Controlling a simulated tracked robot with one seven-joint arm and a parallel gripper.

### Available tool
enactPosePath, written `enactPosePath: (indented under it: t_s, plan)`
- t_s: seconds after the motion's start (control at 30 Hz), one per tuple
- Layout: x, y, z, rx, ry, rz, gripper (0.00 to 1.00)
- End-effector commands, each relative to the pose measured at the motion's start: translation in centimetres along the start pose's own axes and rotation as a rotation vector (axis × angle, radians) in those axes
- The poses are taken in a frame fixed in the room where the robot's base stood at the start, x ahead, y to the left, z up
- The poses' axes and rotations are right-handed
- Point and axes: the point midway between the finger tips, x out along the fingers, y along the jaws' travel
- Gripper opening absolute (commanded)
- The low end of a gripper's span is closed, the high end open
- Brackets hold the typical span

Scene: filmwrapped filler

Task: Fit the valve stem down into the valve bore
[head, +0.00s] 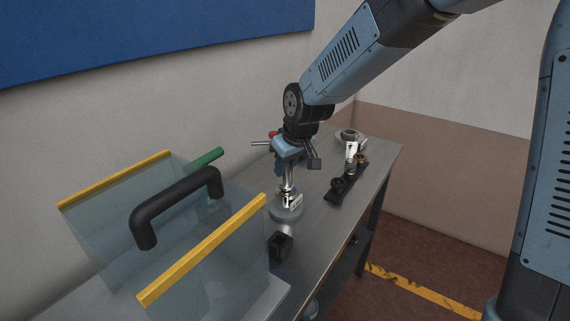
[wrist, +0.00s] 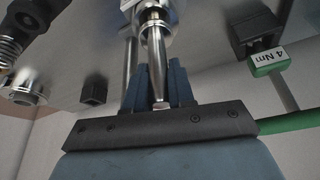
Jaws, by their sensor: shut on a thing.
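My gripper (head: 290,165) is shut on the valve stem (wrist: 157,60), a slim bright metal rod. The stem runs between the blue fingers (wrist: 158,88) in the wrist view. In the head view the gripper is above a grey round base (head: 285,213) on the bench, with a shiny metal valve body (head: 290,197) on it. The stem appears roughly upright and in line with this body. In the wrist view its far end meets a bright metal collar (wrist: 153,12). The bore's mouth is hidden, so I cannot tell how deep the stem sits.
A clear guard with yellow edges (head: 205,250) and a black handle (head: 175,198) stands at the left front. A green-handled tool (head: 207,157) lies behind it. A black block (head: 280,246) is in front of the base. A black rack (head: 341,190) with fittings is at the right.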

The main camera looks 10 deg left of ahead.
Motion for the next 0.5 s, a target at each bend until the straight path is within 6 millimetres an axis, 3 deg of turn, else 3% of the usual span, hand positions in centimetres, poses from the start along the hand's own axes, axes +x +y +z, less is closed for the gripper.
enactPosePath:
  t_s: [0.5]
  plan:
    - [0.96,-0.01,0.42,0.0,-0.001,0.0,0.0]
